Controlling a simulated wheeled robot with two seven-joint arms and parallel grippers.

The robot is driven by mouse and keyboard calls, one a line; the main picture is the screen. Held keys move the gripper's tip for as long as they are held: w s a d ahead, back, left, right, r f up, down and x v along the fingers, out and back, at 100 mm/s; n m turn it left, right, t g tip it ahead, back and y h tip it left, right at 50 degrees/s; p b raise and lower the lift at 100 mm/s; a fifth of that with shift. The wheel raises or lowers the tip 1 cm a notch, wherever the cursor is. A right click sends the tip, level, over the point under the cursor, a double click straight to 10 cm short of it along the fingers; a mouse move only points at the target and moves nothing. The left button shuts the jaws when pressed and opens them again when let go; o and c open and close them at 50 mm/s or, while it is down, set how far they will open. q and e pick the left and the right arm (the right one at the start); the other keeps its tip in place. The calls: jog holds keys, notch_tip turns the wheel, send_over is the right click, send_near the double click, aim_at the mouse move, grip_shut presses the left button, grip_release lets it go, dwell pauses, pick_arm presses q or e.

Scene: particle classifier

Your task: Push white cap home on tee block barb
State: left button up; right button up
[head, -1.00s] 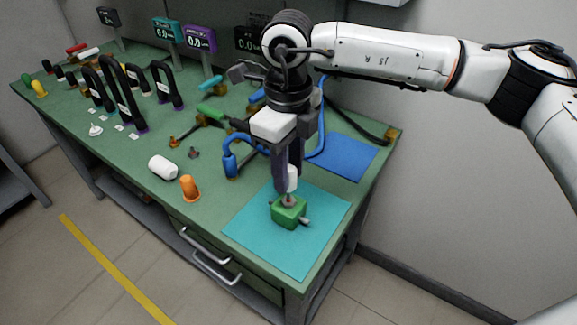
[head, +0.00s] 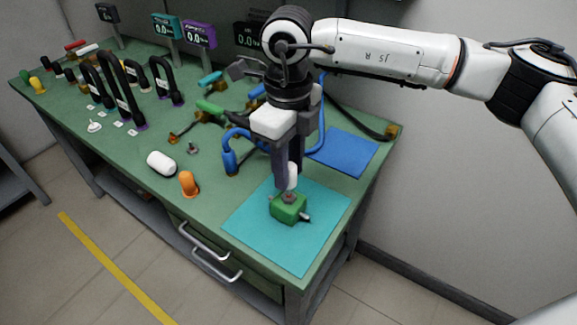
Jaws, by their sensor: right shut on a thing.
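The green tee block (head: 288,209) sits on the teal mat (head: 250,228) near the bench's front right corner. Metal barbs stick out from its sides, and a short fitting shows on its top. My right gripper (head: 290,184) points down above the block and is shut on the white cap (head: 293,176). The cap is upright, just over the block's top fitting. I cannot tell whether the cap touches the top barb, as the fingers partly hide it. My left gripper does not show.
A white cylinder (head: 161,164) and an orange cap (head: 188,184) lie left of the mat. A blue hose loop (head: 229,155) stands behind, and a blue mat (head: 346,153) lies at the back right. Black hose loops (head: 128,85) and displays (head: 199,34) stand further left.

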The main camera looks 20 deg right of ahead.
pick_arm(q)
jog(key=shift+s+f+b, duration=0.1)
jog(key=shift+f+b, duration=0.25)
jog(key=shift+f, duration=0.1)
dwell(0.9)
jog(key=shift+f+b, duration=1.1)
jog(key=shift+b, duration=0.1)
pick_arm(e)
jog(key=shift+f, duration=1.4)
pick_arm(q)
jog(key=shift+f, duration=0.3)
pick_arm(e)
jog(key=shift+f, duration=0.3)
pick_arm(q)
jog(key=shift+b, duration=0.35)
pick_arm(e)
jog(key=shift+f, duration=0.15)
jog(key=o, duration=1.1)
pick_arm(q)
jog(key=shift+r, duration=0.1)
pick_arm(e)
jog(key=shift+r, duration=0.4)
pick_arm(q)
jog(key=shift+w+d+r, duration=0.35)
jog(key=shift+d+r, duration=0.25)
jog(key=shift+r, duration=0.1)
pick_arm(e)
notch_tip(320, 180, up, 10)
jog(key=shift+f, duration=0.1)
